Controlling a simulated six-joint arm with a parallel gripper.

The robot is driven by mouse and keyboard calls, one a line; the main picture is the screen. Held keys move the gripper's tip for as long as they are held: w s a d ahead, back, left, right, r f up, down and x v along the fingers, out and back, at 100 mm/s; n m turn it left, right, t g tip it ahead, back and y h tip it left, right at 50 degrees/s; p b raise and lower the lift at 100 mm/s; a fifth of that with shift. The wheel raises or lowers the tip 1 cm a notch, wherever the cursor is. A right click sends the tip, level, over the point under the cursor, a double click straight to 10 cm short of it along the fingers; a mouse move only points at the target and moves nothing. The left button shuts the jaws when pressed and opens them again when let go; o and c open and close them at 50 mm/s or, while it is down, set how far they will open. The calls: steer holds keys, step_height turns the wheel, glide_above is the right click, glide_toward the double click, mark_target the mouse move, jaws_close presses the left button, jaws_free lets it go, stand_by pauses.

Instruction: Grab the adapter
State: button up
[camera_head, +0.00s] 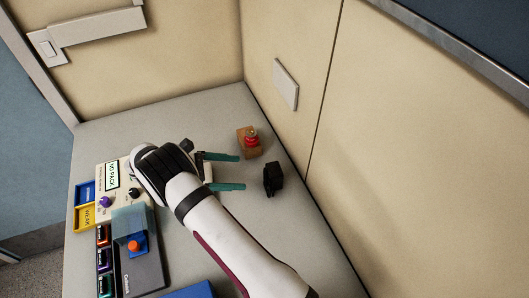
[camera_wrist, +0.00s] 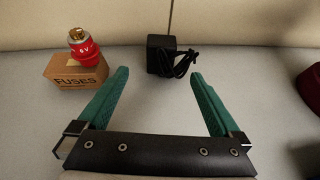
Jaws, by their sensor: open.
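The adapter (camera_head: 273,178) is a small black block on the grey table near the wall, right of my gripper's fingers in the head view. In the wrist view the adapter (camera_wrist: 161,54) stands beyond the fingertips, about centred between them, with a black coiled cable (camera_wrist: 181,65) at its right side. My gripper (camera_head: 240,172) has two teal fingers spread apart with nothing between them. In the wrist view my gripper (camera_wrist: 159,73) points toward the adapter, not touching it.
A cardboard fuse box (camera_wrist: 75,71) with a red fuse (camera_wrist: 84,48) on top stands beside the left finger. A pump device with coloured parts (camera_head: 139,252) and yellow and blue trays (camera_head: 84,216) lie left of my arm. The wall (camera_head: 292,125) is close behind the adapter.

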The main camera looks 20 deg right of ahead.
mark_target(283, 174)
steer(key=shift+n, duration=0.3)
steer(key=x, duration=1.6)
steer(key=shift+s, duration=0.1)
steer(key=shift+a, duration=0.1)
steer(key=c, duration=1.5)
